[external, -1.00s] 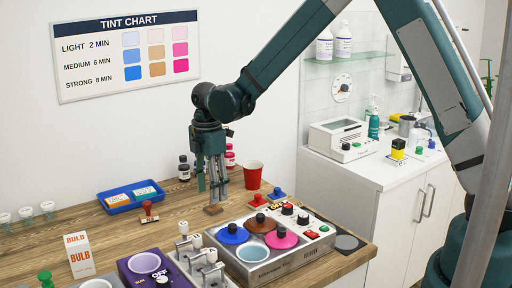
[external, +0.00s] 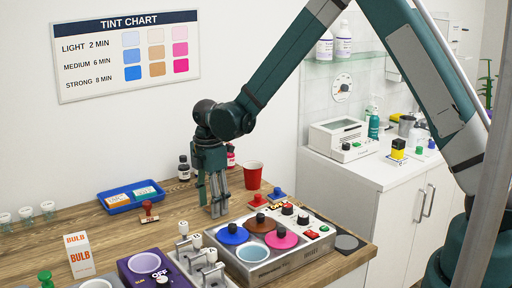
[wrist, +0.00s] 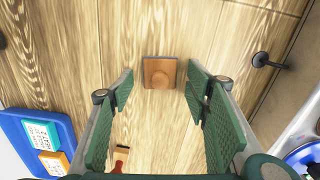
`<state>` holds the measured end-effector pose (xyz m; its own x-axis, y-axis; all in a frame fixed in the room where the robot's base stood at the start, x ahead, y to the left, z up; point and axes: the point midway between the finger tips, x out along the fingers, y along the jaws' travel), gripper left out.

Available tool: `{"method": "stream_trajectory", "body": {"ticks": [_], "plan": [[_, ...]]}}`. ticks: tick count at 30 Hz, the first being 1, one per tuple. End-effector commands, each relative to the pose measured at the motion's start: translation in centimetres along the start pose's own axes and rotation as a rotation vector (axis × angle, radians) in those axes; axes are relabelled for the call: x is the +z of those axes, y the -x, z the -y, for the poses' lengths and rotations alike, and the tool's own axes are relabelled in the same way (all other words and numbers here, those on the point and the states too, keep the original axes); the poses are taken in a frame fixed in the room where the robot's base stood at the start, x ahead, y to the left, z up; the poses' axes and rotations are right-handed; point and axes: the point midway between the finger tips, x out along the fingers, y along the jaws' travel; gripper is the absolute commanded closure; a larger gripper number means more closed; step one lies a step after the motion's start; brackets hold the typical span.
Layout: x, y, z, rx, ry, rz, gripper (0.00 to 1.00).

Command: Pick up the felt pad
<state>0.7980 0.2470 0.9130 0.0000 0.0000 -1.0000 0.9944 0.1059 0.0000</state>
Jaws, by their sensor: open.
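My gripper (wrist: 160,92) is open, one finger on each side of the pad, with gaps visible. In the external view my gripper (external: 217,211) points straight down, its tips close to the table. The pad is hidden behind the fingers there.
A steel warmer (external: 300,262) with coloured lids stands close on the right. A red-handled stamp (external: 149,211) and a blue tray (external: 118,204) lie to the left. A red cup (external: 253,175) and bottles stand behind. A lever box (external: 196,258) is in front.

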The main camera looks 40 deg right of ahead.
Motion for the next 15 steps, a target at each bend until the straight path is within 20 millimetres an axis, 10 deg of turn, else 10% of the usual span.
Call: {"method": "stream_trajectory", "body": {"ticks": [10, 15], "plan": [[0.0, 0.02, 0.0, 0.0, 0.0, 0.0, 0.52], [0.0, 0.02, 0.0, 0.0, 0.0, 0.0, 0.75]]}}
